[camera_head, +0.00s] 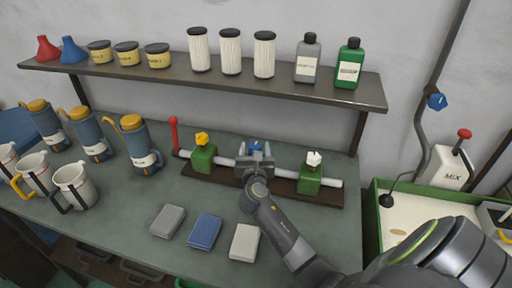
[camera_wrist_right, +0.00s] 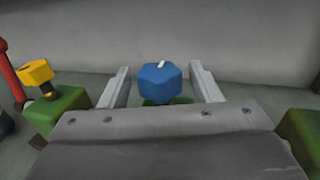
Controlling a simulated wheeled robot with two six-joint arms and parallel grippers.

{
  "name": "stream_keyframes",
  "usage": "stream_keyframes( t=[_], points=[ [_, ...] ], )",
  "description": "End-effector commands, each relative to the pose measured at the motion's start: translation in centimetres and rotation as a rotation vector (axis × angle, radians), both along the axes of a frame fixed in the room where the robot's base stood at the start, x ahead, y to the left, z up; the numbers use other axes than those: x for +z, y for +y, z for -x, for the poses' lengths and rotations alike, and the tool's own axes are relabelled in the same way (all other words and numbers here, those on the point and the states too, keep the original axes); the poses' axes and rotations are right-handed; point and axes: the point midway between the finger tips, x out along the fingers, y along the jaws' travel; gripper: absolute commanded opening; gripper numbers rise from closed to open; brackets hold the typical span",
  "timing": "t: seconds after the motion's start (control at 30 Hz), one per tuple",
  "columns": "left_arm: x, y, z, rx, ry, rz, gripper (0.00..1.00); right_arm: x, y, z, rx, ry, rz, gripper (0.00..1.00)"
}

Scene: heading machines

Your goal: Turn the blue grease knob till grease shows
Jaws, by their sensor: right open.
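The blue grease knob (camera_wrist_right: 160,82) stands upright on a green block, with a small white mark on its top. It also shows in the head view (camera_head: 256,146), partly covered by my right gripper (camera_head: 254,160). In the right wrist view the two grey fingers of this gripper (camera_wrist_right: 162,84) stand open, one on each side of the knob, with a gap on both sides. I cannot see grease around the knob; its underside is mostly hidden. My left gripper is not in view.
On the same pipe, a yellow knob (camera_head: 202,139) stands to the left and a white knob (camera_head: 314,158) to the right. A red lever (camera_head: 174,134) rises at the pipe's left end. Grey, blue and white pads lie in front. A shelf (camera_head: 220,84) with bottles hangs behind.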

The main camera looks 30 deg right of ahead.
Motion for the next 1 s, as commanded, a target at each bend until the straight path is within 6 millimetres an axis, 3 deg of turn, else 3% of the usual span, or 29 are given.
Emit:
stream_keyframes(
  t=[0.13,0.47,0.73,1.0],
  points=[
    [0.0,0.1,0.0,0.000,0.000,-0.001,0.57,0.0,0.0,0.0,0.000,0.000,0.000,0.58],
    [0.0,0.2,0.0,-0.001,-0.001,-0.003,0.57,0.0,0.0,0.0,0.000,0.000,0.000,0.15],
    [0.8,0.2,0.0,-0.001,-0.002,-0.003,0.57,0.2,-0.1,0.0,0.031,0.001,0.003,0.15],
    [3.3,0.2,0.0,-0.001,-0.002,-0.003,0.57,0.5,-0.3,0.1,0.183,0.003,0.005,0.15]
  ],
)
